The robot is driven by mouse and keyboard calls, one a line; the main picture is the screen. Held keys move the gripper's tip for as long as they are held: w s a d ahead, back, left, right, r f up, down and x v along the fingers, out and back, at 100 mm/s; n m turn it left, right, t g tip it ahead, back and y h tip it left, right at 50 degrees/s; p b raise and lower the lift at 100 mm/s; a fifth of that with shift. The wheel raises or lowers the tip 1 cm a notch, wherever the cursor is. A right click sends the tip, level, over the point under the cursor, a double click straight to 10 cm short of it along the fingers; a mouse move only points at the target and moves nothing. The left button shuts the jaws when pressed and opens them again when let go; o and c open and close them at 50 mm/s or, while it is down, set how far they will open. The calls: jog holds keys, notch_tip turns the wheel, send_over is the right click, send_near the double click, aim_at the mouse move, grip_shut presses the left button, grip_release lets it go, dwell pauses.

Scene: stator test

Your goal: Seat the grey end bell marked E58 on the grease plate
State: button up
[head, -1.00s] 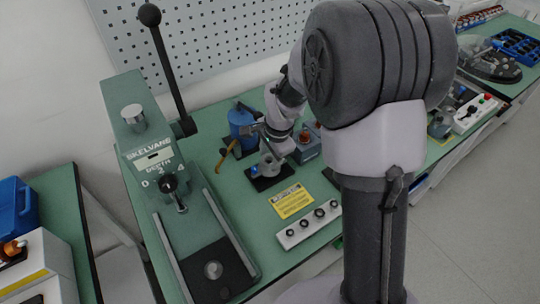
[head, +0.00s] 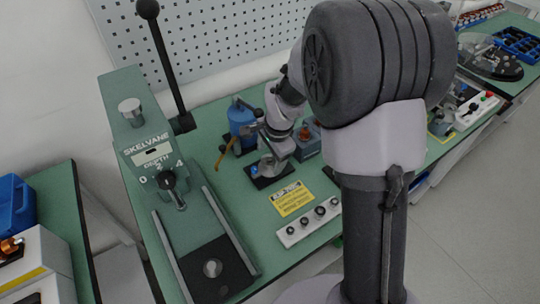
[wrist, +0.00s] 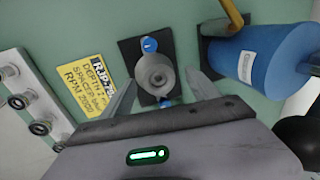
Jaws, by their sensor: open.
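A grey round end bell (wrist: 156,73) with a central hole sits on a small black plate (wrist: 130,54) in the wrist view; no E58 mark is legible. Blue round parts (wrist: 149,44) show at the plate's far and near sides. My gripper (wrist: 160,79) is open, with one finger on each side of the bell and gaps visible between. In the head view the black plate (head: 259,183) lies on the green bench, and my gripper (head: 265,148) is over it, partly hiding the bell. I cannot tell whether this plate is the grease plate.
A blue can (wrist: 270,65) with a brown handle (wrist: 232,14) stands right of the plate in the wrist view. A yellow label (wrist: 84,87) and a white knob panel (wrist: 30,105) lie left. A green press (head: 140,130) with a long lever stands at the head view's left.

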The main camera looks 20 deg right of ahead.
jog(key=p+v, duration=0.7)
jog(key=v, duration=1)
jog(key=shift+s+r, duration=0.2)
jog(key=s+a+r+n+t, duration=0.1)
jog(key=s+r+n, duration=0.2)
jog(key=s, duration=0.4)
jog(key=s+a+r+n+t, duration=0.1)
jog(key=s+a+r+n, duration=0.1)
jog(key=s, duration=0.5)
jog(key=s+a+r+n+t+y, duration=0.1)
jog(key=s+a+r+n, duration=0.1)
jog(key=s+n, duration=0.3)
jog(key=shift+s+r, duration=0.9)
jog(key=shift+s, duration=0.1)
